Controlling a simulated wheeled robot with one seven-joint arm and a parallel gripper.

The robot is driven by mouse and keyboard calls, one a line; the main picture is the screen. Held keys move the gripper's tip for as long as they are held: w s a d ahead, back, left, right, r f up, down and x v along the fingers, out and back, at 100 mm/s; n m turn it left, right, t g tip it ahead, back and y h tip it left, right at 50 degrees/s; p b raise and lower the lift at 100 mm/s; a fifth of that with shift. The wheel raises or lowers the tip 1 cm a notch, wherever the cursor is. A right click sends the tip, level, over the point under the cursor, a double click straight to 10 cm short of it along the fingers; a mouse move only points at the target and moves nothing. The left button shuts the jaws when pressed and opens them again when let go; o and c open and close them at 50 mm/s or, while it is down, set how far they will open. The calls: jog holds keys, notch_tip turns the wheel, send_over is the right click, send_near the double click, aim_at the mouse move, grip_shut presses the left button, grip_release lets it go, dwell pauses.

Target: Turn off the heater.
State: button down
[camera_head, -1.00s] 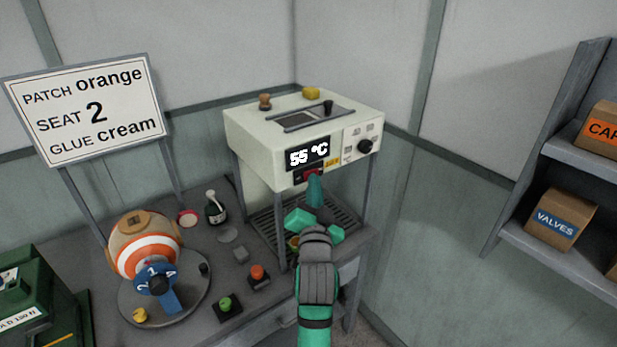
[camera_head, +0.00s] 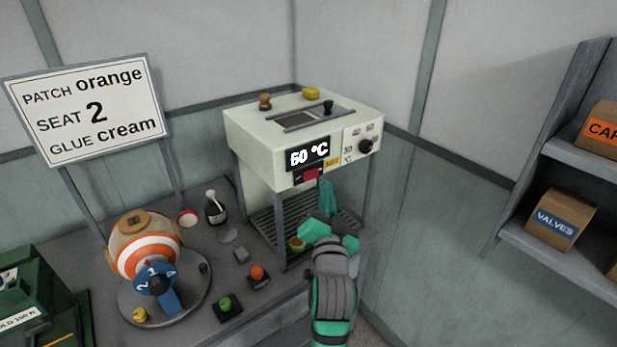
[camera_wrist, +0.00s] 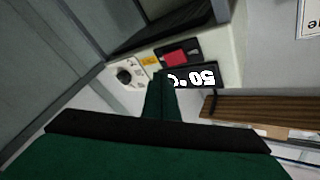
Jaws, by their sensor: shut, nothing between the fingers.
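The heater (camera_head: 262,140) is a cream box on grey legs at the back of the bench. Its display (camera_head: 308,154) reads about 50 °C in the head view. A red switch (camera_head: 312,174) sits below the display; it also shows in the wrist view (camera_wrist: 176,57). A black knob (camera_head: 365,146) is on the right of the front panel, also in the wrist view (camera_wrist: 125,75). My gripper (camera_head: 327,190) is shut and empty, its teal fingertips just below and right of the red switch, apparently apart from it.
A slatted rack (camera_head: 285,230) lies under the heater, with a small round item on it. A striped ball (camera_head: 150,252) sits on a turntable at left. Red (camera_head: 258,274) and green (camera_head: 226,304) buttons are on the bench front. Shelves stand at right.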

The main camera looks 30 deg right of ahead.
jog(key=shift+s+d, duration=0.15)
jog(key=shift+s, duration=0.45)
jog(key=shift+s+d, duration=0.15)
jog(key=shift+s, duration=0.45)
jog(key=s+a+f+n+y, duration=0.3)
jog(key=s+a+f+n, duration=0.15)
jog(key=a+f, duration=0.65)
jog(key=s+a+f+n+y, duration=0.25)
jog(key=s+a+f, duration=0.35)
jog(key=a+f, duration=0.55)
jog(key=s+a+f+n+y, duration=0.1)
jog(key=s+a, duration=0.3)
jog(key=s, duration=0.4)
jog(key=s+a+f+n+y, duration=0.2)
jog(key=s+a, duration=0.3)
jog(key=s, duration=0.3)
jog(key=s+a+f+n+g+y, duration=0.1)
jog(key=s+a+f+n+y, duration=0.1)
jog(key=s+a, duration=0.3)
jog(key=s+f+n, duration=0.1)
jog(key=s, duration=0.2)
jog(key=shift+s+f+n, duration=0.3)
jog(key=shift+f+n, duration=0.1)
